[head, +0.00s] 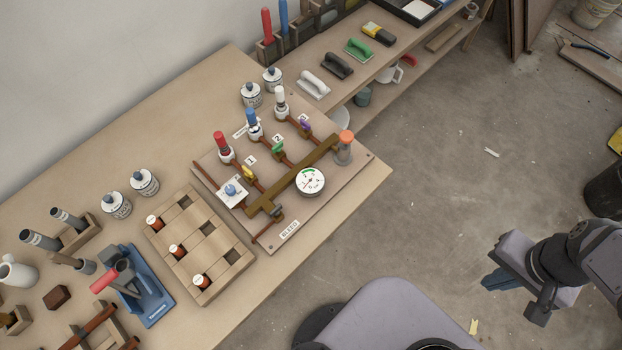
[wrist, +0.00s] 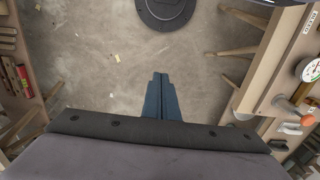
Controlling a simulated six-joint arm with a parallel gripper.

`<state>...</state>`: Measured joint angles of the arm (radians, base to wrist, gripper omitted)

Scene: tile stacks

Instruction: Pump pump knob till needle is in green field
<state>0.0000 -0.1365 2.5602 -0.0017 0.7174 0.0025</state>
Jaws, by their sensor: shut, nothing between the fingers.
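An orange-topped knob (head: 346,137) on a grey cylinder, likely the pump knob, stands at the right end of the brown manifold on a board. A round white gauge (head: 310,181) with a green arc near its top sits in front of the manifold; its needle is too small to read surely. My gripper (head: 488,281) is over the concrete floor, right of the bench and well apart from the knob. In the wrist view my gripper (wrist: 160,77) has its blue fingers together, empty. The orange knob (wrist: 282,102) and the gauge (wrist: 311,70) show at that view's right edge.
The board (head: 350,178) also carries red, blue (head: 252,120) and white-topped valves, coloured levers and a BLEED label (head: 289,231). A wooden rack (head: 222,262) and blue stand (head: 152,302) are left. A shelf (head: 395,70) runs behind. Floor between gripper and bench is clear.

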